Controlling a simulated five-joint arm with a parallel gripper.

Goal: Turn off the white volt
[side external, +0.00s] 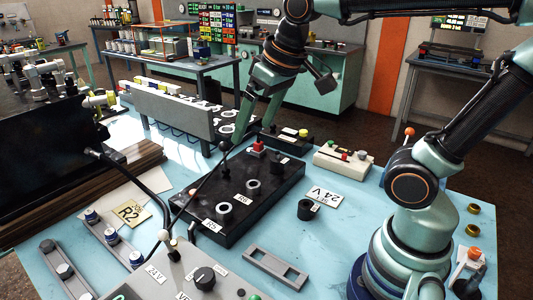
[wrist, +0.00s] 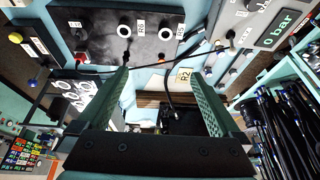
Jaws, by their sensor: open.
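The white control box (side external: 332,160) sits on the blue table right of centre in the side view. My gripper (side external: 250,128) is open and empty, with both fingers pointing down at the back of the black panel (side external: 205,222). It is left of the white box and apart from it. In the wrist view my open gripper (wrist: 157,74) frames a black hose and the R2 tag (wrist: 183,76). Whether the white box is on or off cannot be told.
The black panel carries pale rings and a red button (side external: 258,149). A black box with a yellow knob (side external: 303,133) stands behind it. Hoses cross the table's left side. A grey slotted plate (side external: 275,267) lies at the front. A display (wrist: 285,27) reads "0 bar".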

